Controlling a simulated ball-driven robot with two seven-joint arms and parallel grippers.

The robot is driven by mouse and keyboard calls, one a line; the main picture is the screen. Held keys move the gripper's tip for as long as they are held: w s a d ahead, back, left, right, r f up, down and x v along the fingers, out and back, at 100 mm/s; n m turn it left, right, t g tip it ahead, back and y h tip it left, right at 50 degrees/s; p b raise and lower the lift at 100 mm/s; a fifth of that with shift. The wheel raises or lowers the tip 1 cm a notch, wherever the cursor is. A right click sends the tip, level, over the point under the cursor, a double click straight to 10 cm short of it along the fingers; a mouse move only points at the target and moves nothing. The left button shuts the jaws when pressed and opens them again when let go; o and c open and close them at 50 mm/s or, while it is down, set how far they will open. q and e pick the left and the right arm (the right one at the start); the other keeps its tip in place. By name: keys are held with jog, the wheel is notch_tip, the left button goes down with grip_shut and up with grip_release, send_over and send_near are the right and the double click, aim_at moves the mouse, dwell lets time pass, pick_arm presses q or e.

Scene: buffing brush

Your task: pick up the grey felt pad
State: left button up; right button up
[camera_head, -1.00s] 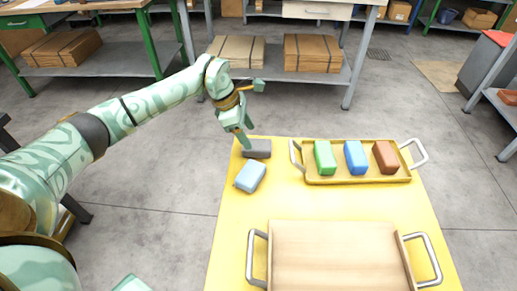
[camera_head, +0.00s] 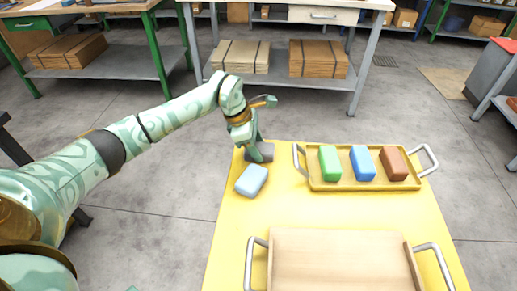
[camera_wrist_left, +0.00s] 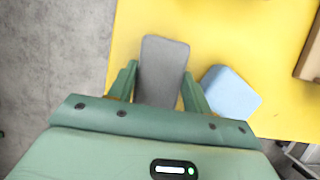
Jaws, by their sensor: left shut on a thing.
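The grey felt pad (camera_head: 265,153) is at the far left corner of the yellow table (camera_head: 232,222). My left gripper (camera_head: 257,151) is at the pad, its fingers on either side. In the left wrist view the pad (camera_wrist_left: 163,68) sits between the two fingers of my left gripper (camera_wrist_left: 160,92), which is shut on it. I cannot tell whether the pad is off the table. My right gripper is not in view.
A light blue block (camera_head: 251,180) lies close in front of the pad. A yellow tray (camera_head: 366,186) holds a green block (camera_head: 329,162), a blue block (camera_head: 363,163) and a brown block (camera_head: 394,163). A wooden tray (camera_head: 340,260) with metal handles is nearer. The table's left middle is clear.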

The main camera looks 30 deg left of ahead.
aim_at(264, 147)
pick_arm(q)
jog(key=shift+r, duration=0.55)
notch_tip(264, 147, up, 3)
jog(key=shift+r+p, duration=0.1)
jog(key=shift+p, duration=1)
jog(key=s+d+r+p, duration=0.4)
jog(key=s+r+p, duration=0.3)
jog(key=s, duration=0.6)
jog(key=shift+s+r, duration=0.25)
jog(key=shift+r, duration=0.6)
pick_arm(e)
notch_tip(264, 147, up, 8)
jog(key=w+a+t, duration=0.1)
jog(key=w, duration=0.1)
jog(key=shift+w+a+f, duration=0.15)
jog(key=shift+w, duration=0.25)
pick_arm(q)
jog(key=shift+o, duration=0.8)
jog(key=shift+c, duration=0.4)
